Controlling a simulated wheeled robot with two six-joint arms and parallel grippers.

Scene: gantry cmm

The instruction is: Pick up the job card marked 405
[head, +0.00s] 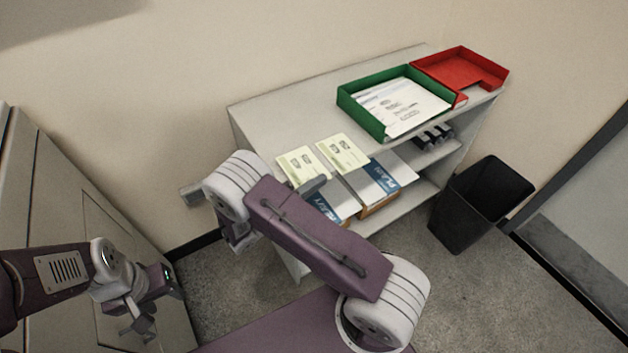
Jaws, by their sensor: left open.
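Two pale yellow cards, a left card (299,164) and a right card (343,151), lie side by side at the front edge of the grey shelf unit's top (290,110). Both carry dark printed marks too small to read, so I cannot tell which is 405. My left gripper (137,327) is open and empty at the lower left, low beside the grey cabinet and well away from the cards. My right arm crosses the middle, its wrist just left of and in front of the cards.
A green tray (364,116) holding printed papers (402,106) and a red tray (458,69) stand on the shelf top. Blue-and-white boxes (384,178) sit below the cards. A black bin (482,203) stands right of the shelf. A grey cabinet (70,200) is at the left.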

